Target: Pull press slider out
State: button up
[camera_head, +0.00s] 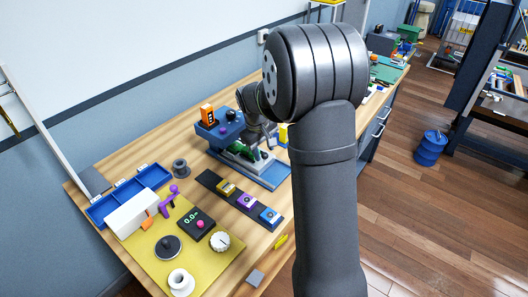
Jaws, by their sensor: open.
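The blue press (226,131) stands on the wooden workbench, left of my arm, with an orange block and a black knob on top. Its blue base (272,178) reaches out toward the right front. A light grey and green part (246,156), which looks like the slider, lies low at the front of the press. My gripper (262,146) is open, just above or beside this part and partly hidden by my own arm. Whether the fingers touch the part cannot be told.
A black strip (212,181) with yellow, purple and blue blocks lies in front of the press. A yellow board (225,265) with a dial, a display box and a white box is at front left. Blue bins (100,212) stand by the wall.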

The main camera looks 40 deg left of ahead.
jog(key=shift+w+f, duration=0.15)
jog(key=shift+f, duration=0.6)
grip_shut()
jog(key=d, duration=1.1)
jog(key=shift+d, duration=0.3)
grip_release()
